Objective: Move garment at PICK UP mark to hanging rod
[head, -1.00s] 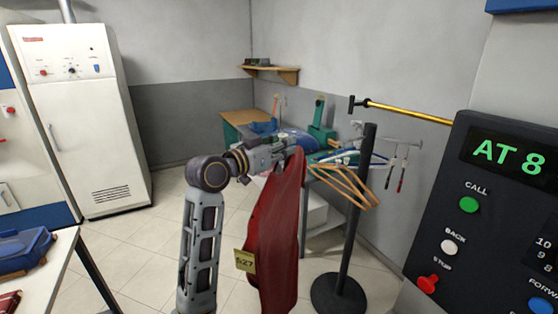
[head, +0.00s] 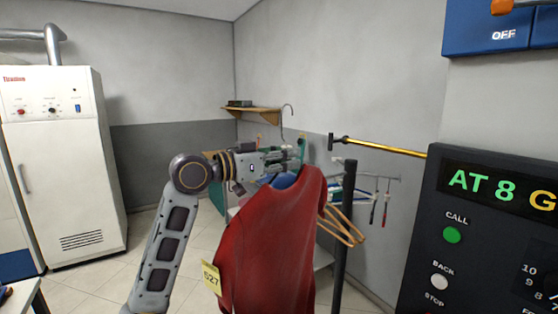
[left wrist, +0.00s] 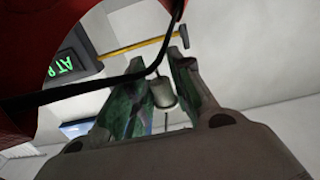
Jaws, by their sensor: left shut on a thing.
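A red garment (head: 270,240) with a yellow tag (head: 211,278) reading 527 hangs from my left gripper (head: 290,155) in the middle of the head view. The gripper is shut on the garment's hanger; the hook (head: 288,112) rises above the fingers. In the left wrist view, the hanger's pale neck (left wrist: 163,92) sits between the fingers (left wrist: 160,85), and red cloth (left wrist: 45,50) fills the left side. The golden hanging rod (head: 385,147) is right of the gripper in the head view, apart from the hook. It also shows in the left wrist view (left wrist: 135,47).
A dark stand post (head: 343,230) with orange hangers (head: 342,226) is just right of the garment. A control panel (head: 490,230) fills the right edge. A wall shelf (head: 252,114) is behind. A white cabinet (head: 65,165) stands left; open floor lies between.

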